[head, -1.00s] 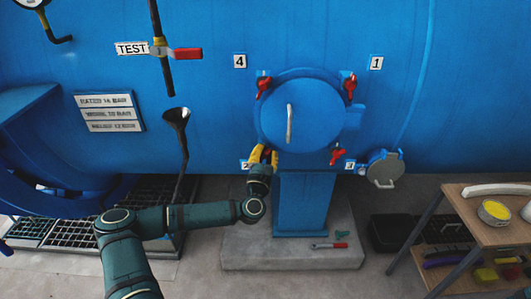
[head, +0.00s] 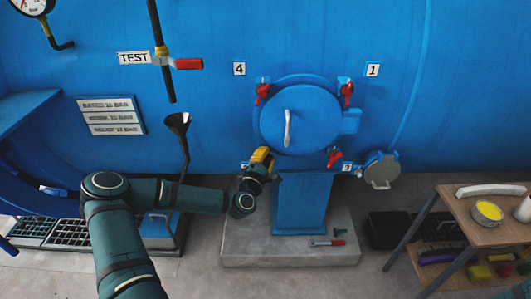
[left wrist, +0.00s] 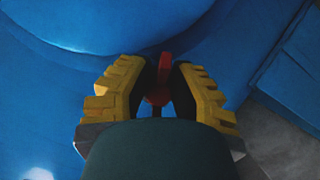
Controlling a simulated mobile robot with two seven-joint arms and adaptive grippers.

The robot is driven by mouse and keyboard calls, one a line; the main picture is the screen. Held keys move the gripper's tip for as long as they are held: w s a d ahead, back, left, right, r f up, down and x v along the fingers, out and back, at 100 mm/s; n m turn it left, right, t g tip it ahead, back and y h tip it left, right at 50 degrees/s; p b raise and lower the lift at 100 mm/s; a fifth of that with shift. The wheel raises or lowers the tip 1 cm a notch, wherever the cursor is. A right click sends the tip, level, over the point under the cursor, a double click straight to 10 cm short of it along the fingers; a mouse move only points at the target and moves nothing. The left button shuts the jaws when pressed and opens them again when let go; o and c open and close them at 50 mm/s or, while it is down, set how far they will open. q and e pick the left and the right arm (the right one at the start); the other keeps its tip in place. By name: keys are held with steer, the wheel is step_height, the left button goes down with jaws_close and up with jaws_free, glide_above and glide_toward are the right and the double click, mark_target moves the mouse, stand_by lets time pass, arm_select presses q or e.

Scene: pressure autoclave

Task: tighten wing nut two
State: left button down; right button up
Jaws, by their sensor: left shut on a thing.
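The round blue door (head: 300,119) has a pale handle and red wing nuts around its rim. Wing nut two (left wrist: 158,85) shows red between the yellow fingers in the left wrist view; in the head view my gripper hides it. My left gripper (head: 261,155) is at the door's lower left, beside the partly covered label 2 (head: 245,164), and shut on wing nut two. It also shows in the left wrist view (left wrist: 158,92). Wing nuts four (head: 262,93), one (head: 347,92) and three (head: 334,158) stand at the other corners. My right gripper is out of view.
A funnel pipe (head: 180,125) is left of the door; a wooden cart (head: 470,215) stands right.

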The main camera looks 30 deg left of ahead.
arm_select(q)
steer(key=m+g+p, duration=0.1)
steer(key=m, duration=0.2)
steer(key=shift+w+r+h, duration=0.1)
steer(key=shift+r+h, duration=0.05)
steer(key=shift+h, duration=0.15)
steer(key=m+g+p, duration=0.1)
steer(key=m, duration=0.1)
steer(key=shift+m+p, duration=0.3)
steer(key=shift+f+m+g+p, duration=0.3)
steer(key=shift+m+g, duration=0.3)
steer(key=shift+m, duration=0.5)
steer(key=shift+m+g, duration=0.4)
steer(key=shift+m, duration=0.3)
steer(key=shift+f+m+g+y, duration=0.15)
steer(key=shift+m+g+y, duration=0.35)
steer(key=shift+m, duration=0.5)
steer(key=m, duration=0.1)
steer(key=m+g+y, duration=0.1)
steer(key=m, duration=0.1)
steer(key=shift+a+f, duration=0.15)
steer(key=shift+a, duration=0.05)
steer(key=shift+s+a+f+m+g+y, duration=0.15)
steer(key=shift+m+g+y, duration=0.35)
steer(key=shift+m, duration=0.3)
steer(key=shift+s+a+r+m+g+y, duration=0.1)
steer(key=shift+m+g+y, duration=0.3)
steer(key=shift+m+y, duration=0.3)
